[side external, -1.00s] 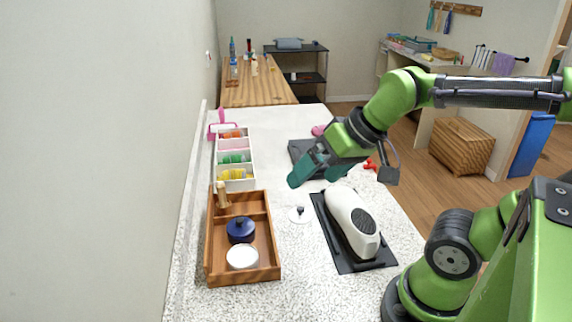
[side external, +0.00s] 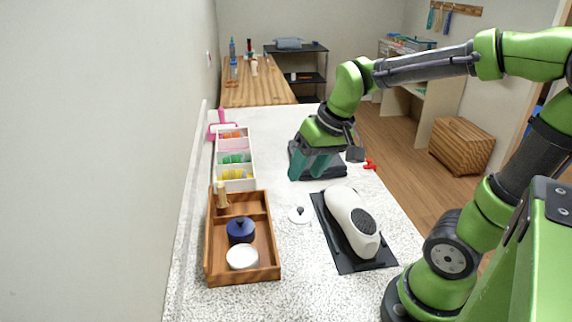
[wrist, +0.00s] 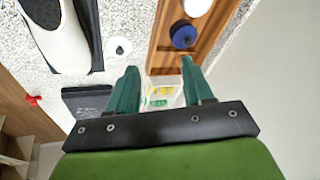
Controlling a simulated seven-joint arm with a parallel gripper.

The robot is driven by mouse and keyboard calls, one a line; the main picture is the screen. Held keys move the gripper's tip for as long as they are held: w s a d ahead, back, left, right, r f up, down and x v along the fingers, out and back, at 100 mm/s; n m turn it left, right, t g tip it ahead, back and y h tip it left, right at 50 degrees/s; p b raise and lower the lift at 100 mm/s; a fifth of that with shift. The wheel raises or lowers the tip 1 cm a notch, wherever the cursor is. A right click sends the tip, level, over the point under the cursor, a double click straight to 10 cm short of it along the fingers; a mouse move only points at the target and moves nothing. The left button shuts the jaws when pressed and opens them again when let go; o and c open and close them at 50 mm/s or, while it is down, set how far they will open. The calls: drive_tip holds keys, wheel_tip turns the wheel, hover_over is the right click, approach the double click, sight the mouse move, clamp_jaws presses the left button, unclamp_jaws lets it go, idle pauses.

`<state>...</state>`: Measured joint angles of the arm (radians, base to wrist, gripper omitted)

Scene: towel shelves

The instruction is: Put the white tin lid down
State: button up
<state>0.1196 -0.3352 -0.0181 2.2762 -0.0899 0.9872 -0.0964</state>
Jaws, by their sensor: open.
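The white tin lid (side external: 300,214), a flat white disc with a dark knob, lies on the speckled counter between the wooden tray and the black mat. In the wrist view the lid (wrist: 119,46) lies to the left of my fingers, apart from them. My gripper (side external: 306,174) is open and empty, above the counter and behind the lid in the side view. Its two teal fingers show spread in the wrist view (wrist: 159,68), with nothing between them.
The wooden tray (side external: 275,262) holds a white round tin (side external: 242,257), a blue lidded tin (side external: 240,231) and a wooden item. A white appliance (side external: 352,222) lies on a black mat (side external: 362,267). A compartment box (side external: 250,186) stands behind the tray. Counter around the lid is clear.

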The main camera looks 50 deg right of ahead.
drive_tip(key=w+d+f+n+g, duration=0.3)
drive_tip(key=w+d+f+g, duration=0.15)
drive_tip(key=w+d, duration=0.35)
drive_tip(key=n+h, duration=0.1)
drive_tip(key=n, duration=0.1)
hover_over(300, 208)
drive_tip(key=f, duration=1)
drive_tip(key=shift+a+f, duration=0.3)
drive_tip(key=shift+a, duration=0.05)
drive_tip(key=shift+s+d+f, duration=0.1)
drive_tip(key=shift+d+f, duration=0.1)
drive_tip(key=shift+f, duration=1.15)
drive_tip(key=shift+d+f, duration=0.15)
drive_tip(key=shift+f, duration=1.2)
drive_tip(key=shift+c, duration=0.5)
clamp_jaws()
